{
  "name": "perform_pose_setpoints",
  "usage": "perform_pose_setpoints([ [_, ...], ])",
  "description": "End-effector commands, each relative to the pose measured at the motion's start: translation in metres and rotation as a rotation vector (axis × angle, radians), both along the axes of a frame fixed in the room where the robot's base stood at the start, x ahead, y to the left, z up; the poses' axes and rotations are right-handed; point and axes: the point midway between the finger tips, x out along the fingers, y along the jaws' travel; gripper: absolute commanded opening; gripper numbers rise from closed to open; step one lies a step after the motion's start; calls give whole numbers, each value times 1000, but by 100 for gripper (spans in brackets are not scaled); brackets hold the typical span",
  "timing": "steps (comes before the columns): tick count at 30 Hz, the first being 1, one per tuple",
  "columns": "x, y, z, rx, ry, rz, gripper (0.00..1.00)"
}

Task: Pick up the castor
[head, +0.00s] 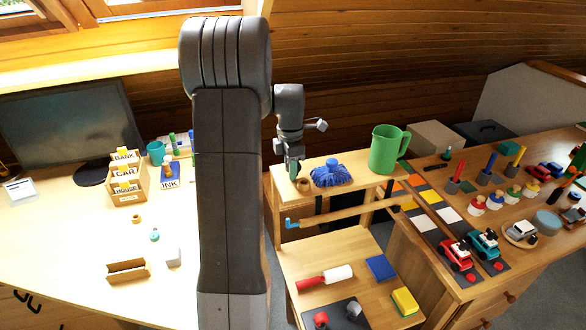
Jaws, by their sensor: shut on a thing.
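My gripper (293,165) points down over the left end of the raised wooden shelf top (352,180). It is shut on a small dark green thing (293,172), mostly hidden between the fingers. It is too small to tell for sure whether this is the castor, or whether it touches the shelf top. A brown ring-shaped piece (304,186) sits on the shelf top just to the right of the fingertips. I cannot make out a castor clearly anywhere else.
A blue tufted thing (331,174) and a green jug (386,149) stand right of my gripper. A wooden bar (345,214) with a blue end crosses below. The lower shelf (300,261) holds a roller (325,279) and a yellow block (405,301). Toy vehicles crowd the right table.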

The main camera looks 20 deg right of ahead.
Motion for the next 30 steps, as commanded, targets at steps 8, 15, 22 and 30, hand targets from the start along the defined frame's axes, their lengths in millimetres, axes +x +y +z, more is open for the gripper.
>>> perform_pose_setpoints([
  [8,1,0,20,-1,-4,0,4],
  [15,1,0,69,-2,-5,0,4],
  [22,-4,-2,100,0,0,-1,4],
  [30,-27,-11,104,1,3,-1,4],
])
